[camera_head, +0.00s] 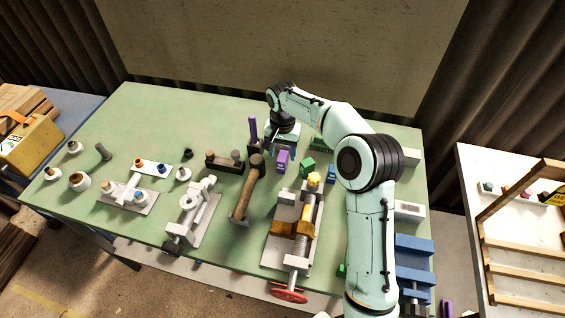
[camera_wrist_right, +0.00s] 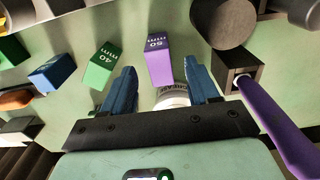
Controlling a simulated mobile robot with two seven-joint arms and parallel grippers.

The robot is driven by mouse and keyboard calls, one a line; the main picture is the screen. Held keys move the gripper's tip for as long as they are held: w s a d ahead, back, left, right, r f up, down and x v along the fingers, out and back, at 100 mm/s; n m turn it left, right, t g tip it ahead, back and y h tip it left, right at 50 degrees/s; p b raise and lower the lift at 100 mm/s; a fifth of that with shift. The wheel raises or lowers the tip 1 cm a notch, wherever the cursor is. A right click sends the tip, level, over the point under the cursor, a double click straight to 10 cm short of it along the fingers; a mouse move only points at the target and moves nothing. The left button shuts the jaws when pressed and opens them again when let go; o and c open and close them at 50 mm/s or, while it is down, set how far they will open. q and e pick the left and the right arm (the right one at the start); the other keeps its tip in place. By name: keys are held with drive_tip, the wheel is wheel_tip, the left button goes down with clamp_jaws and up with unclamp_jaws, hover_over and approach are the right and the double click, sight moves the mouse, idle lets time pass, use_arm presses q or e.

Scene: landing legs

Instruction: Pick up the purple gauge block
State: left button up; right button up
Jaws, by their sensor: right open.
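The purple gauge block (camera_head: 283,161) lies on the green workbench, in front of my right gripper (camera_head: 284,143) in the head view. In the right wrist view the purple block (camera_wrist_right: 158,62), marked 50 mm, is just beyond the fingertips, roughly in line with the gap. My right gripper (camera_wrist_right: 160,82) has its two blue fingers apart with no block between them. A white round labelled thing (camera_wrist_right: 172,97) shows through the gap, partly hidden by the gripper. My left gripper is not in view.
A green block (camera_wrist_right: 103,65) marked 40 mm and a blue block (camera_wrist_right: 52,73) lie left of the purple one in the wrist view. A purple-handled tool (camera_wrist_right: 270,120) sits close to the right finger. A hammer (camera_head: 246,190) and a vice-like fixture (camera_head: 293,225) stand nearby on the workbench (camera_head: 130,115).

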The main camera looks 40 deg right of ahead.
sight(283, 156)
drive_tip(key=shift+f, duration=0.95)
clamp_jaws()
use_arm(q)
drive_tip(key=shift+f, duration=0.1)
use_arm(e)
drive_tip(key=shift+r, duration=0.1)
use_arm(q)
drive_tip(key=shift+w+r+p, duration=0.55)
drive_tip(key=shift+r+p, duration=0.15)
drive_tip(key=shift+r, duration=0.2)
use_arm(e)
wheel_tip(283, 156, up, 10)
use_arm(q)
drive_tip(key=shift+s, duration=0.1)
